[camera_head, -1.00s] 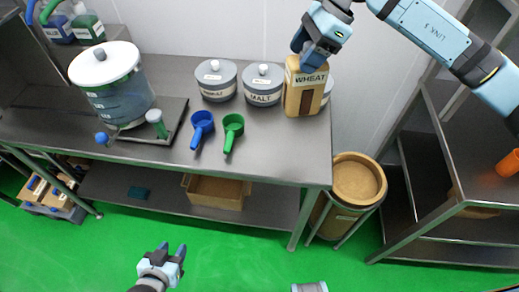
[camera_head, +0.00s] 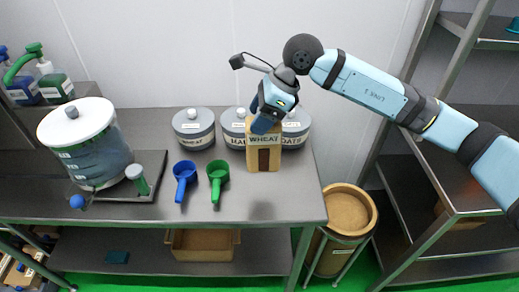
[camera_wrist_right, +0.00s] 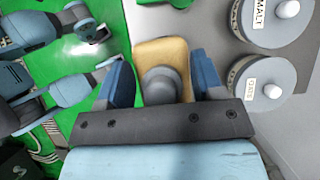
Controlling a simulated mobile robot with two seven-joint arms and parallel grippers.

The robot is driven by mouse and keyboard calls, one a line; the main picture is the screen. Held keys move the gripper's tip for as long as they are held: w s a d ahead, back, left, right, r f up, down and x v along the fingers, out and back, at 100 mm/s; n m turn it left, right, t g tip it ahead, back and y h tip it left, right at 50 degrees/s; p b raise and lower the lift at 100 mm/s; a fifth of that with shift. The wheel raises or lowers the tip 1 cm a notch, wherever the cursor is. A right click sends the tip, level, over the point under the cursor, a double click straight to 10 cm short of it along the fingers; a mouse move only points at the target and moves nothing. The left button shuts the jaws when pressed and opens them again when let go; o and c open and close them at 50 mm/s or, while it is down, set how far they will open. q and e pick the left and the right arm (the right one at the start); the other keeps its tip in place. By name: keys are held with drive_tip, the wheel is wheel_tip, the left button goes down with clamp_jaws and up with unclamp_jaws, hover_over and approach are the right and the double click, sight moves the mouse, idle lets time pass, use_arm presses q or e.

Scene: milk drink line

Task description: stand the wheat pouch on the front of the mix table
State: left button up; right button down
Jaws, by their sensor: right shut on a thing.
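The wheat pouch (camera_head: 264,158) is a tan, upright pouch with a WHEAT label and a dark window. It is at the right part of the mix table (camera_head: 235,211), in front of the grey canisters. I cannot tell whether its base touches the table. My right gripper (camera_head: 266,118) is shut on the pouch's top from above. In the right wrist view, the gripper (camera_wrist_right: 163,90) has a blue finger on each side of the tan pouch (camera_wrist_right: 150,50).
Grey canisters (camera_head: 194,128) line the back of the table. A blue scoop (camera_head: 184,178) and a green scoop (camera_head: 217,176) lie left of the pouch. A lidded clear vessel (camera_head: 90,150) stands farther left. A round tan bin (camera_head: 347,211) stands beyond the right edge.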

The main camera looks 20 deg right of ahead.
sight(260, 148)
wheel_tip(260, 148, down, 10)
drive_tip(key=shift+r+p, duration=0.1)
drive_tip(key=shift+p, duration=0.2)
drive_tip(key=shift+a+f, duration=0.1)
drive_tip(key=shift+f, duration=0.15)
drive_tip(key=shift+c, duration=1.2)
unclamp_jaws()
drive_tip(key=shift+r, duration=0.15)
drive_tip(key=b+v, duration=0.1)
drive_tip(key=v, duration=1.1)
